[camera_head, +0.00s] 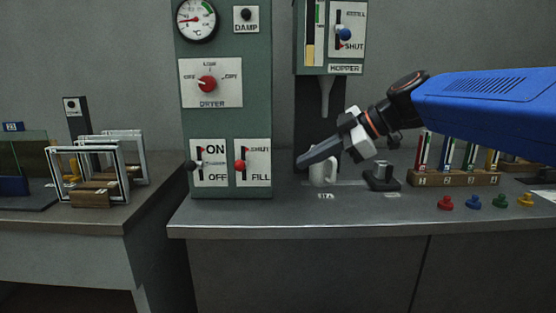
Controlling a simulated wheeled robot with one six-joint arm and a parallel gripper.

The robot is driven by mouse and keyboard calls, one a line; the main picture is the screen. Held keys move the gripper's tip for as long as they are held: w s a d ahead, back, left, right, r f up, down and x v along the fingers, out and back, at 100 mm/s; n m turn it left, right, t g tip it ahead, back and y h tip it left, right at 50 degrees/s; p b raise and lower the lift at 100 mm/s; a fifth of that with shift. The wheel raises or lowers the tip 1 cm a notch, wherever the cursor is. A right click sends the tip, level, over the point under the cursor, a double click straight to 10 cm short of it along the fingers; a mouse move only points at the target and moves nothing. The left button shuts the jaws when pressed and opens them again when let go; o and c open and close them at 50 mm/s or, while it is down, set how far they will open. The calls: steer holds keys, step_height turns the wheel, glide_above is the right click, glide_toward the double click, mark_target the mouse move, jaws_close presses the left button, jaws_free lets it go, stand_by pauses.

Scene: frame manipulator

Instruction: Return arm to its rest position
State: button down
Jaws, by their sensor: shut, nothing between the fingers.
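My blue arm (490,110) reaches in from the right over the bench. My gripper (306,160) points left and down. Its dark fingers are together with nothing visible between them. It is in front of and above a white mug (324,174), hiding part of it. I cannot tell from this view whether the fingers touch the mug.
A green dryer panel (225,124) with a dial, knob and levers stands left of the gripper. The hopper (330,38) hangs behind. Right are a dark stand (381,176), a wooden rack (453,178) and colored pegs (473,202). Frames (88,172) stand left. The bench front (290,218) is clear.

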steer(key=s+d+f+m+h, duration=0.5)
steer(key=s+d+f+m, duration=0.4)
steer(key=s+f, duration=0.3)
steer(key=s+d+f+m+h, duration=0.5)
steer(key=s+d+f+m, duration=0.4)
steer(key=s+f, duration=0.3)
step_height(320, 180, down, 4)
steer(key=shift+d+r+m, duration=0.25)
steer(key=shift+d+m, duration=0.05)
steer(key=shift+d, duration=0.15)
steer(key=shift+w+r, duration=0.1)
stand_by(0.6)
